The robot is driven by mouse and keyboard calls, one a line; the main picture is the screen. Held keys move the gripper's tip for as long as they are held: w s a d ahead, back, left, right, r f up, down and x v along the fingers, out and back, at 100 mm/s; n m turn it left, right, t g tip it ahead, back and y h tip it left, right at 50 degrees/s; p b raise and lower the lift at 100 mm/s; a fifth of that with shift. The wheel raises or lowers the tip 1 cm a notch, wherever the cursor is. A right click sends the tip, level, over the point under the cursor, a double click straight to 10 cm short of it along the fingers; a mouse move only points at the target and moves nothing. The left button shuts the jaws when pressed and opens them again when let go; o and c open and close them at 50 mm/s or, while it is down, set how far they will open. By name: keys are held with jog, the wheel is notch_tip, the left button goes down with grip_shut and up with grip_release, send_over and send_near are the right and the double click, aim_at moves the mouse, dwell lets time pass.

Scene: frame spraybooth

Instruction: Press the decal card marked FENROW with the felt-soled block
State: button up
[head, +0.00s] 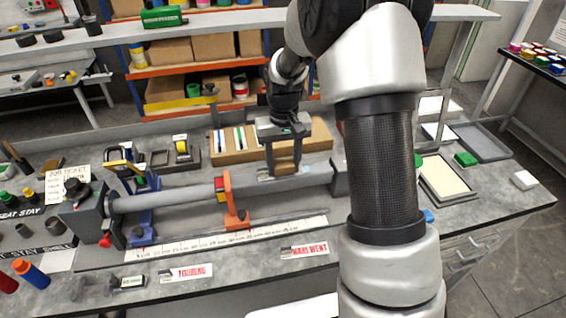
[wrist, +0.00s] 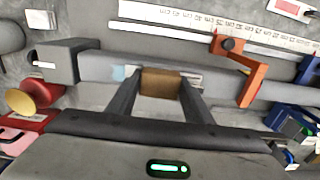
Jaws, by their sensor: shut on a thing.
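My gripper (head: 283,172) is shut on a brown block (wrist: 160,82), held between both fingers in the wrist view. The block is over the long grey tube (head: 150,201), right of its middle in the head view. Pale blue and whitish patches show on the tube on either side of the block, perhaps a card partly hidden under it. I cannot tell whether the block touches the tube; its sole is hidden. Two cards with red letters lie at the bench front: one (head: 187,273) is hard to read, the other (head: 303,250) looks like MARLWENT. I cannot read FENROW anywhere.
An orange clamp (head: 234,205) and a blue stand (head: 138,205) stand along the tube, left of my gripper in the head view. A white ruler (head: 230,238) lies in front. A wooden rack (head: 232,148) is behind; a tray (head: 443,180) lies at right.

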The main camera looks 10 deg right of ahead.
aim_at(302, 169)
jog(key=shift+w, duration=0.5)
jog(key=shift+s, duration=0.55)
jog(key=shift+w, duration=0.5)
jog(key=shift+s+d, duration=0.1)
jog(key=shift+s, duration=0.15)
jog(key=shift+d+r, duration=0.1)
jog(key=shift+d, duration=1.15)
jog(key=shift+d+f, duration=0.2)
jog(key=shift+d, duration=1.15)
jog(key=shift+a+r, duration=0.1)
jog(key=shift+a, duration=1.8)
jog(key=shift+d, duration=1.9)
